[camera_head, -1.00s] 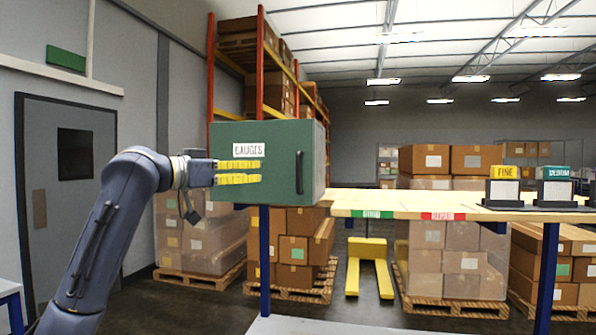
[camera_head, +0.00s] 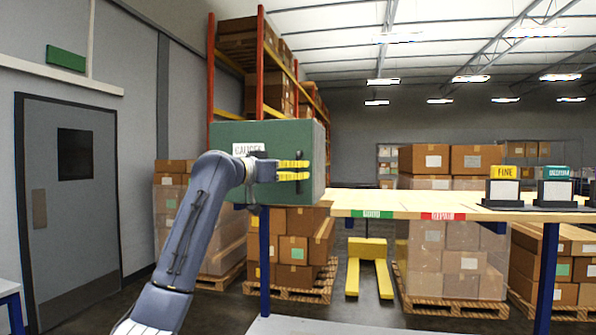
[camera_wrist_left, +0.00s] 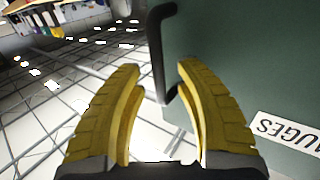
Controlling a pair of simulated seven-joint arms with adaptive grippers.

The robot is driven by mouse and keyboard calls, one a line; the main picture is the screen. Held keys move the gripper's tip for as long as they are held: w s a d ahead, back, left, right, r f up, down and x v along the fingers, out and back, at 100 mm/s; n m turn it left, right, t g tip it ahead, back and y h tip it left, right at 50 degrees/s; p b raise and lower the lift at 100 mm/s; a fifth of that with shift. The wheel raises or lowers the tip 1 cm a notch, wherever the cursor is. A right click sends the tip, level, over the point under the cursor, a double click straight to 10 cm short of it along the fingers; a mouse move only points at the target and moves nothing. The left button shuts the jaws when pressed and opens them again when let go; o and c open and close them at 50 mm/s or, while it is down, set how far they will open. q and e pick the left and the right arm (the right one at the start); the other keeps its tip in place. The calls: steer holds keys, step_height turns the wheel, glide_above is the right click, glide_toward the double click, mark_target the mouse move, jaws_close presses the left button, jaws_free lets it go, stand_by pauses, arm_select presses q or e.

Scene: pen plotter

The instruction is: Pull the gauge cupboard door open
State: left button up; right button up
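The green gauge cupboard (camera_head: 319,150) stands at the left end of the bench. Its front door (camera_head: 245,131) looks shut and carries a white GAUGES label, partly hidden by my arm. A dark upright bar handle (camera_head: 299,156) is near the door's right edge. My left gripper (camera_head: 308,170) has its yellow fingertips at this handle, partly covering it. In the left wrist view the fingers are open and apart, with the handle (camera_wrist_left: 157,50) lying between and just ahead of the tips. I cannot tell whether either finger touches it. My right gripper is not in view.
The wooden bench top (camera_head: 400,203) runs right from the cupboard, with green and red labels on its edge. FINE (camera_head: 503,185) and MEDIUM (camera_head: 556,185) blocks stand in holders at the right. Boxes on pallets stand behind. The bench middle is clear.

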arm_select(q)
steer(key=shift+w+d, duration=0.4)
jaws_close()
stand_by(0.4)
